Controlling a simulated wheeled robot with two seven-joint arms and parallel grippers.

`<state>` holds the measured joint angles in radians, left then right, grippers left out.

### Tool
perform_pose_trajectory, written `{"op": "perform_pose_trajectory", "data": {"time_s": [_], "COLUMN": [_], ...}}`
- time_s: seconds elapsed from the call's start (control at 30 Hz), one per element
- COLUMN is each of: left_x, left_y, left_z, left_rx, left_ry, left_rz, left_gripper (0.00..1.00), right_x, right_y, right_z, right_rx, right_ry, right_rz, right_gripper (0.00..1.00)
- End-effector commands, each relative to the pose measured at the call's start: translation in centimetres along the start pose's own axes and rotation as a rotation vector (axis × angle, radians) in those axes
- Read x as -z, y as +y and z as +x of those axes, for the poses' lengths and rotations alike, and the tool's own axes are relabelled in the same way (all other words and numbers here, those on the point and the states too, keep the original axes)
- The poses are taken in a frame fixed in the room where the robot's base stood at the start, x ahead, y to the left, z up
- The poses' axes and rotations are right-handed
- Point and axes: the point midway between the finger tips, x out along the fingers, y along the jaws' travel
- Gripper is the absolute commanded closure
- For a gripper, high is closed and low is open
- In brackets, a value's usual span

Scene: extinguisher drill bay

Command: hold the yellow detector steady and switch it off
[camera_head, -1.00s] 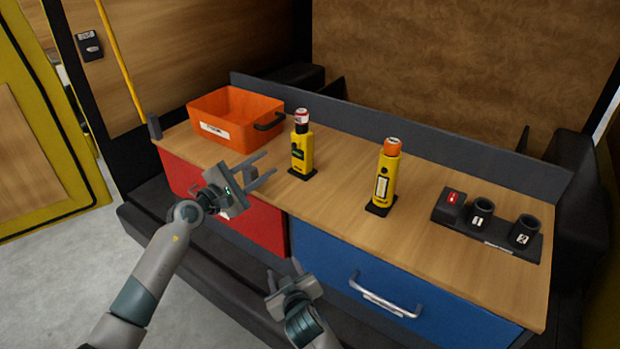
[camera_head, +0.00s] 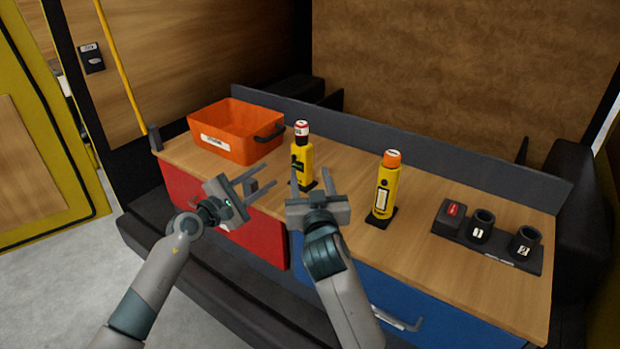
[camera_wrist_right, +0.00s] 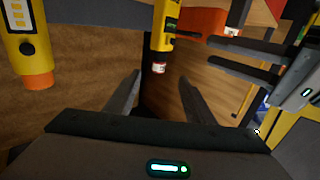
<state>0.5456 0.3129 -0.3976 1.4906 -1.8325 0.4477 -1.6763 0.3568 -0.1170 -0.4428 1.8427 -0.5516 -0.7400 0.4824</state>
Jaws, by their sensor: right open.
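Two yellow devices stand upright on the bench; I cannot tell by label which is the detector. The left yellow device (camera_head: 303,160) has a black neck and a red-and-white top. The right yellow device (camera_head: 385,192) has an orange cap and a pale front panel. My right gripper (camera_head: 310,172) is open and empty, just in front of the left device. In the right wrist view, that device (camera_wrist_right: 162,30) appears upside down beyond the open fingers, and the orange-capped one (camera_wrist_right: 22,45) is at the left. My left gripper (camera_head: 264,178) is open and empty, left of my right gripper.
An orange bin (camera_head: 235,135) stands at the back left of the bench. A black holder (camera_head: 487,240) with a red switch and two numbered cups is at the right. The wooden bench top (camera_head: 345,160) is clear between the devices. A blue drawer with a handle is below.

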Motion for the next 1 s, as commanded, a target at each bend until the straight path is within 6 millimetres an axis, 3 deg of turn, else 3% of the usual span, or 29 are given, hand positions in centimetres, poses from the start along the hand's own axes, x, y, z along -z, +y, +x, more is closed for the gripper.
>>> {"op": "perform_pose_trajectory", "data": {"time_s": [0.47, 1.0], "left_x": [0.0, 0.0], "left_y": [0.0, 0.0], "left_z": [0.0, 0.0], "left_rx": [0.0, 0.0], "left_ry": [0.0, 0.0], "left_rz": [0.0, 0.0], "left_gripper": [0.69, 0.69], "right_x": [-0.1, 0.0], "right_y": [-0.1, -0.1], "right_z": [1.1, 8.8], "right_rx": [0.0, 0.001], "right_ry": [-0.001, -0.001], "right_rz": [-0.004, -0.004], "right_gripper": [0.51, 0.51]}}
